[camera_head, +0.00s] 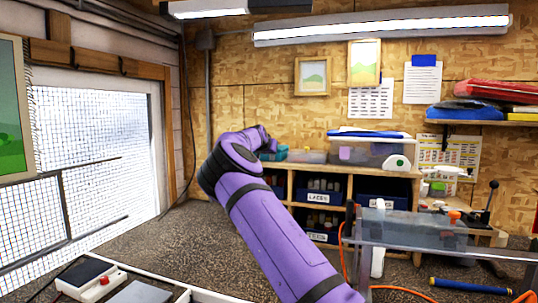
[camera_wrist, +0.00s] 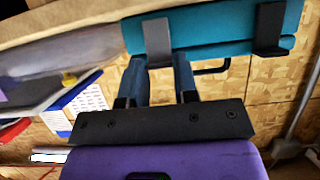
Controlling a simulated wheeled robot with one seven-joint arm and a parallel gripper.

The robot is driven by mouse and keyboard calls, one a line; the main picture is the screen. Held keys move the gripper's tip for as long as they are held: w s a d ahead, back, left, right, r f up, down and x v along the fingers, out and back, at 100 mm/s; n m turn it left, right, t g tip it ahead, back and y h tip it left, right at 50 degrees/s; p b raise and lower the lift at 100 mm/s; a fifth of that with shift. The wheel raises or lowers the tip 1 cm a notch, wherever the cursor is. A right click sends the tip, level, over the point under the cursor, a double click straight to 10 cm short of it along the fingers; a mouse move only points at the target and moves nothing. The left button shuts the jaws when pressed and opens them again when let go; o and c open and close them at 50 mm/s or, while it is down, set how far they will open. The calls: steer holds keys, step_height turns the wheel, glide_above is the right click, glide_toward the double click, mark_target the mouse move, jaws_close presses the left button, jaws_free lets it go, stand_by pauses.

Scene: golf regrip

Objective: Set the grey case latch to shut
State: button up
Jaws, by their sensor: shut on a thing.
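A teal case (camera_wrist: 215,32) fills the top of the wrist view, which looks upside down. A grey latch (camera_wrist: 158,45) lies flat along its front, with a second, darker latch (camera_wrist: 268,28) to the right. My gripper (camera_wrist: 160,68) is shut on the first grey latch, with one dark finger on each side of its end. The fingertips partly hide the contact. In the head view the teal case (camera_head: 280,154) sits on the wooden shelf unit, partly behind my purple arm. I cannot make out the latches or fingers there.
Blue labelled bins (camera_head: 318,194) fill the compartments below. A clear-topped bench (camera_head: 420,230) stands at the right. Floor between is partly open.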

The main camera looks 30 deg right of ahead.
steer(key=shift+w+d+r+g+y, duration=0.25)
steer(key=shift+g+y, duration=0.15)
steer(key=shift+y, duration=0.1)
stand_by(0.3)
steer(key=o, duration=0.9)
steer(key=v, duration=1)
steer(key=shift+s+a+r, duration=0.2)
steer(key=shift+s+r, duration=0.05)
